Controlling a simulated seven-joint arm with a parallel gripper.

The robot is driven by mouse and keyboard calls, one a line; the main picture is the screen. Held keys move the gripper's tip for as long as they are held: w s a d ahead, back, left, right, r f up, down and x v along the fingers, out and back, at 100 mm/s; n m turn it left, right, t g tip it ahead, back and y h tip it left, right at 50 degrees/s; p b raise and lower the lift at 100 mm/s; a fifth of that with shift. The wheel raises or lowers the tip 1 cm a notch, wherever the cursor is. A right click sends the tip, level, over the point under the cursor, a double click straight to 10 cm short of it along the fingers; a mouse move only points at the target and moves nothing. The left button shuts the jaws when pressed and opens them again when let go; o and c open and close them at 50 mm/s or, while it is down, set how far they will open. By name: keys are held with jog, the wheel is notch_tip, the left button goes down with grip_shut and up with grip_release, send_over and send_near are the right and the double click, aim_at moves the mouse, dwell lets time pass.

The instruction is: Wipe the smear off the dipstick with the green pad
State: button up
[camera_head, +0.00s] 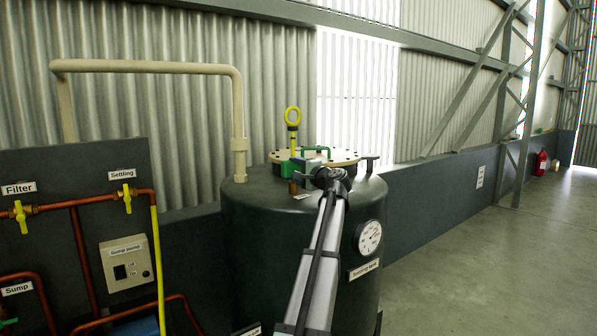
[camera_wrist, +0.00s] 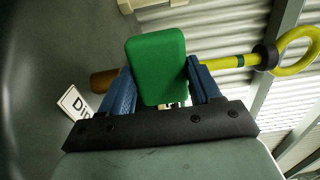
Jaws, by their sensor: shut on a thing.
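The green pad (camera_wrist: 155,62) is held between the blue fingers of my gripper (camera_wrist: 158,70). In the head view the pad (camera_head: 289,169) is at the tank top, beside the dipstick's lower stem. The yellow dipstick (camera_head: 292,118) stands upright, with its ring handle and dark collar at the top. In the wrist view the dipstick (camera_wrist: 238,62) runs sideways and passes behind the pad, in line with a brown tube (camera_wrist: 104,80). The pad hides part of the stem; I cannot tell whether they touch. No smear is visible.
The dark tank (camera_head: 255,225) carries a round bolted lid (camera_head: 345,158) with a green handle (camera_head: 317,149) close behind my gripper. A beige pipe (camera_head: 238,115) rises to the left. A gauge (camera_head: 369,236) is on the tank's front. A label (camera_wrist: 73,103) lies near the tube.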

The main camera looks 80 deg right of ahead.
jog(key=shift+w+a, duration=0.15)
jog(key=shift+v, duration=2.95)
jog(key=shift+s, duration=0.2)
jog(key=v, duration=0.2)
jog(key=shift+s+a, duration=0.2)
jog(key=shift+s, duration=0.05)
jog(key=shift+w, duration=0.1)
